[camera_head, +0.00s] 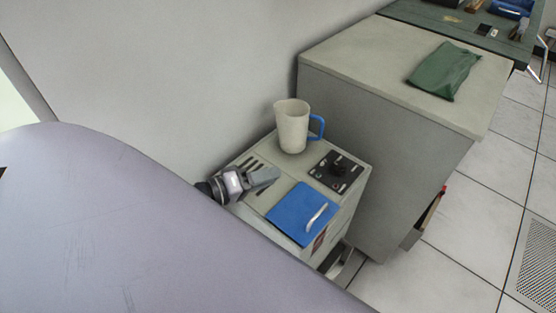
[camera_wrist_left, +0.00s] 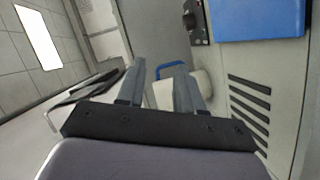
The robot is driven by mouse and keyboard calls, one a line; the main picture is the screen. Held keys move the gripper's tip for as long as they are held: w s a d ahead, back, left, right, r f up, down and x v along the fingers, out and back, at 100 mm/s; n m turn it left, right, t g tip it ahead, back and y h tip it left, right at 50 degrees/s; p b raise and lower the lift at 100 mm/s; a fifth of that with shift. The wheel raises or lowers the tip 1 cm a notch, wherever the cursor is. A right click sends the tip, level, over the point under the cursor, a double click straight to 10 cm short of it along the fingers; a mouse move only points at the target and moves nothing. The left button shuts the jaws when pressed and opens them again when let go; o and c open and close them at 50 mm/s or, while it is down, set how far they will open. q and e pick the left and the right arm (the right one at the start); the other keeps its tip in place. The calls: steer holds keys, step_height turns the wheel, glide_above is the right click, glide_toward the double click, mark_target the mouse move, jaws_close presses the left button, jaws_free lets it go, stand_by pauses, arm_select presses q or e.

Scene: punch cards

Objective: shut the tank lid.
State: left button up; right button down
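The blue tank lid (camera_head: 298,212) with a pale bar handle (camera_head: 317,216) lies on the front part of a small grey unit's top (camera_head: 262,202). It looks flat, or nearly so; I cannot tell whether it is fully down. Part of the lid shows at the upper right of the left wrist view (camera_wrist_left: 258,22). My left gripper (camera_head: 272,175) is over the slotted side of the unit, to the left of the lid and apart from it. In the left wrist view its two fingers (camera_wrist_left: 159,72) are spread with nothing held. My right gripper is out of view.
A cream jug (camera_head: 291,128) with a blue handle stands at the unit's back, beyond my left gripper. A black control panel (camera_head: 336,171) is behind the lid. A larger grey cabinet (camera_head: 340,52) with a green cloth bag (camera_head: 444,71) stands behind right.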

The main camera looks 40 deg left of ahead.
arm_select(q)
steer(key=shift+v, duration=1.05)
steer(key=shift+w+d, duration=0.1)
